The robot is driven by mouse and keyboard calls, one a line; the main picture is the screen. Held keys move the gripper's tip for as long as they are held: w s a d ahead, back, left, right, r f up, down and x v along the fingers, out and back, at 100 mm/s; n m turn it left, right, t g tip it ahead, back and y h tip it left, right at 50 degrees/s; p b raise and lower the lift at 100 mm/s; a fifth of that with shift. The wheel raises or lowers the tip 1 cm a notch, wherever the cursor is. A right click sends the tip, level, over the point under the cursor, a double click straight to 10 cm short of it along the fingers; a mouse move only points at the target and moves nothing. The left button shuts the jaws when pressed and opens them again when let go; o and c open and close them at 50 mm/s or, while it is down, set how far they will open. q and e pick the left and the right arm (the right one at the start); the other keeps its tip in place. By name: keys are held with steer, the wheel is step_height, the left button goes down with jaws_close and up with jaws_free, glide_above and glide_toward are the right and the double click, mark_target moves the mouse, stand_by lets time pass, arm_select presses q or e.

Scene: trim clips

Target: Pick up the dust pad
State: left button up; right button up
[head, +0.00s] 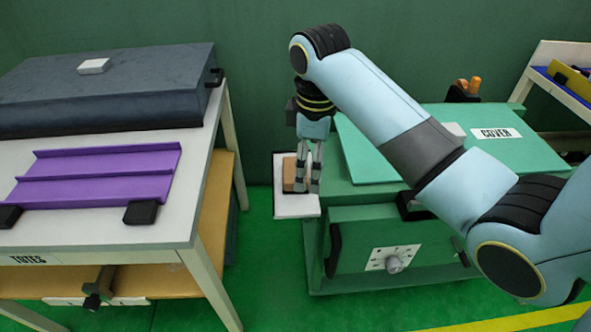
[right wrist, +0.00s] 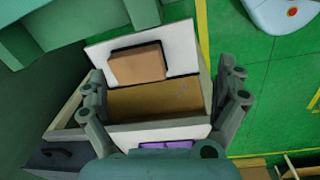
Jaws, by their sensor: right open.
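The dust pad looks to be the small tan block (head: 288,172) on a white shelf (head: 295,208) at the left side of the green cabinet. In the right wrist view, the tan block (right wrist: 138,64) lies on the white shelf (right wrist: 98,56), above the middle of the picture. My right gripper (head: 308,188) points down over the shelf and partly covers the block in the head view. In the right wrist view its fingers (right wrist: 165,92) are spread wide, with nothing held between them. I cannot tell the exact height of the fingertips over the block. My left gripper is not in view.
The green cabinet (head: 345,238) with a "COVER" label stands right of the shelf. A white table (head: 105,233) on the left carries a purple tray (head: 95,175) and a dark case (head: 110,88). A green-floored gap lies between table and cabinet.

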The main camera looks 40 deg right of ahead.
steer(key=n, duration=0.2)
glide_toward(289, 169)
steer(key=shift+s+d+g, duration=0.2)
steer(key=shift+d, duration=0.25)
steer(key=shift+s+d+g, duration=0.15)
steer(key=shift+d+g, duration=0.05)
steer(key=shift+d, duration=0.2)
steer(key=shift+w+f, duration=0.1)
steer(key=shift+f, duration=0.25)
step_height(289, 169, down, 10)
steer(key=shift+w+a+r+b, duration=0.1)
steer(key=shift+w+a+b, duration=0.05)
steer(key=shift+b, duration=0.8)
steer(key=c, duration=1.2)
steer(key=shift+o, duration=0.2)
steer(key=shift+r, duration=0.1)
